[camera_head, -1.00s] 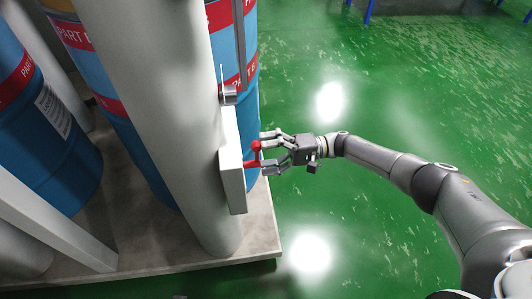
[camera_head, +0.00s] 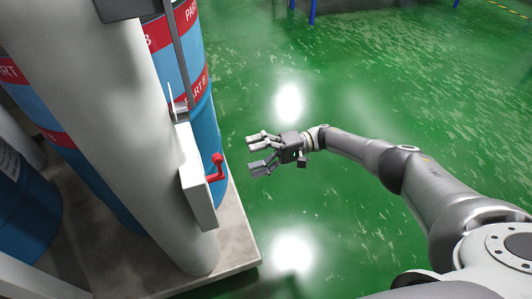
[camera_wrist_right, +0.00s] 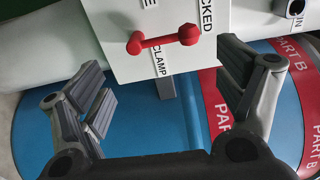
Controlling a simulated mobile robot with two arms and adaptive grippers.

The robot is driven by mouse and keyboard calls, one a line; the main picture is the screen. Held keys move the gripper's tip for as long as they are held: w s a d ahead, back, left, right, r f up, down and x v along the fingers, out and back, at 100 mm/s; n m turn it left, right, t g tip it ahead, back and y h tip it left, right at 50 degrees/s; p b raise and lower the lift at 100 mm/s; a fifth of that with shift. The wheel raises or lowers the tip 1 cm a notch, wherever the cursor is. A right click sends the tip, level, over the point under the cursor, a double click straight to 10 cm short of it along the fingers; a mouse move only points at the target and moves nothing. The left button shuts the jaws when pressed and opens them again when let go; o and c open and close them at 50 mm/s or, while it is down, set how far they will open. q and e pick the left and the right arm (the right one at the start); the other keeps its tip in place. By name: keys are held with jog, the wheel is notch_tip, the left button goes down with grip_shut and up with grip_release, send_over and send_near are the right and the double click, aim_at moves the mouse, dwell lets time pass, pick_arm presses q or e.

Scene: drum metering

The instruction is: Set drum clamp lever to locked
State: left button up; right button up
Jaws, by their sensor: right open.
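The red clamp lever (camera_head: 216,168) sits on the face of a white box (camera_head: 197,182) fixed to the thick grey post. In the right wrist view the lever (camera_wrist_right: 163,40) lies almost level across the white panel (camera_wrist_right: 120,62), a rounded red end on each side. The letters "CKED" show above its right end, and "CLAMP" below its middle. My right gripper (camera_head: 254,156) is open and empty, to the right of the lever and apart from it. In the wrist view its fingers (camera_wrist_right: 165,95) spread wide below the lever. My left gripper is out of view.
Blue drums with red bands (camera_head: 201,100) stand behind the grey post (camera_head: 120,130) on a pale platform (camera_head: 235,240). A metal bracket (camera_head: 178,108) sticks out above the box. The green floor (camera_head: 380,80) right of the platform is clear.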

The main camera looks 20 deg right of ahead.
jog(key=shift+d, duration=2.35)
